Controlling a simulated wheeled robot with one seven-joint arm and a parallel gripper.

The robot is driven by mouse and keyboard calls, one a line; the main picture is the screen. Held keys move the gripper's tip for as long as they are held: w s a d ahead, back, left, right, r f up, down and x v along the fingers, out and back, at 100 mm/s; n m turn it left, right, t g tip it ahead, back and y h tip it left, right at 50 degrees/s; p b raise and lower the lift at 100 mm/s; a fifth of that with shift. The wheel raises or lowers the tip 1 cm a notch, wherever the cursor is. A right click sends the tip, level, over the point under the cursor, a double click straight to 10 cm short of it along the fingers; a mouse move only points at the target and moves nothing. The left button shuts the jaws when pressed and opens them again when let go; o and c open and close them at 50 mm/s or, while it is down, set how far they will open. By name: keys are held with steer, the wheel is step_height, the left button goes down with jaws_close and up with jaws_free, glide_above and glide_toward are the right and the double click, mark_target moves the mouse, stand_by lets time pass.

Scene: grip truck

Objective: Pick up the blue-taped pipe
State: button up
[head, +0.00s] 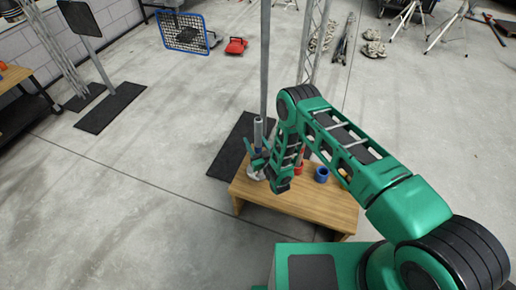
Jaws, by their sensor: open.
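A grey pipe (258,130) stands upright near the left end of the small wooden table (300,207). A bit of blue shows on it low down, partly hidden by my gripper. My gripper (258,160) is open, with its green fingers close around the lower part of the pipe. I cannot tell whether the fingers touch it. The pipe's foot is near a pale round shape at the table's left edge, partly covered by my gripper.
A red one (298,169) and an orange one (344,173) are partly hidden by my arm. A tall grey pole (265,70) rises behind the table from a black mat (232,150). Open floor lies left.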

jaws_close()
steer(key=shift+r, duration=0.15)
